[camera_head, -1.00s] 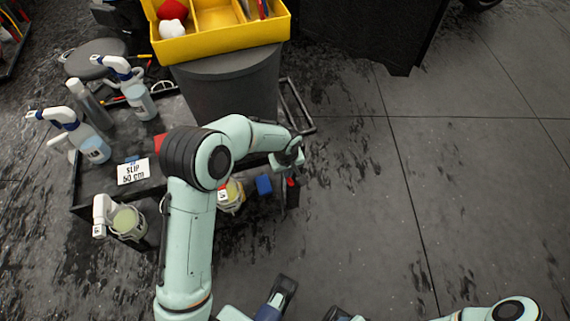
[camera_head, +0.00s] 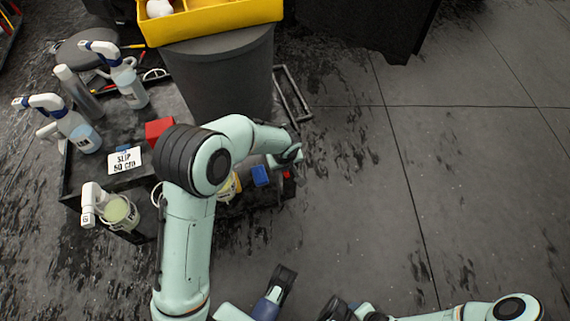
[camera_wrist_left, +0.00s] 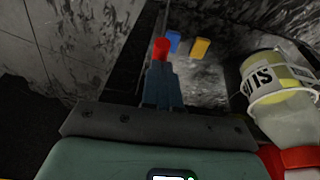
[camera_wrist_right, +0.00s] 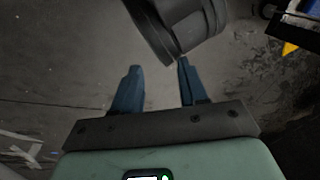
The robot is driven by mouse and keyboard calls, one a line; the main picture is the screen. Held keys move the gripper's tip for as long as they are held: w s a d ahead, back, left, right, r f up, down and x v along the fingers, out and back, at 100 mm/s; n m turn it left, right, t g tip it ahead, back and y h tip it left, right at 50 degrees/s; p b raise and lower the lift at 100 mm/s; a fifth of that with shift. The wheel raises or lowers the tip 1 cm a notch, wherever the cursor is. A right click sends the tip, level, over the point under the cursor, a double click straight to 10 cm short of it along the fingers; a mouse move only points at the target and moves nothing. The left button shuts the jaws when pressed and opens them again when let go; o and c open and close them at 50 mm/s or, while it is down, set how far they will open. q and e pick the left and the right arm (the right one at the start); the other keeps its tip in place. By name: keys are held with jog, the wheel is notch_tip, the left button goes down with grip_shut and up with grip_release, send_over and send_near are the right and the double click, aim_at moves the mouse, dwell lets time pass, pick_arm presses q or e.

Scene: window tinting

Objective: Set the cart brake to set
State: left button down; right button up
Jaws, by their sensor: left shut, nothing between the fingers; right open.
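A red-tipped handle (camera_wrist_left: 161,47), which looks like the cart's brake lever, stands just beyond my left fingertips in the left wrist view. In the head view, a small red part (camera_head: 288,173) shows at the cart's right end, mostly hidden by my left gripper (camera_head: 287,158). The left gripper's blue fingers (camera_wrist_left: 161,75) are shut with nothing between them. They are right by the red tip; I cannot tell whether they touch it. My right gripper (camera_wrist_right: 158,80) is open and empty, away from the cart.
The black cart (camera_head: 75,178) carries several spray bottles (camera_head: 75,127) and a white sign (camera_head: 122,160). Blue (camera_head: 260,175) and yellow (camera_wrist_left: 200,48) pieces are near the handle. Floor to the right is clear.

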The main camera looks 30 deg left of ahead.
aim_at(286, 176)
pick_arm(q)
jog(key=f, duration=0.1)
jog(key=d+f+b, duration=0.1)
jog(key=f, duration=0.1)
jog(key=s+f+b, duration=0.1)
jog(key=shift+s+d+f, duration=0.1)
jog(key=shift+d+f, duration=0.15)
jog(key=shift+f+b, duration=0.85)
jog(key=shift+f, duration=0.85)
pick_arm(e)
jog(key=w+d+f, duration=0.1)
jog(key=d+f, duration=0.2)
jog(key=f, duration=0.2)
jog(key=shift+w+f+m+h, duration=0.15)
jog(key=shift+f+m+h, duration=0.15)
jog(key=shift+f+h, duration=0.1)
pick_arm(q)
jog(key=shift+s+f, duration=0.1)
jog(key=shift+s, duration=0.05)
pick_arm(e)
jog(key=shift+d, duration=0.1)
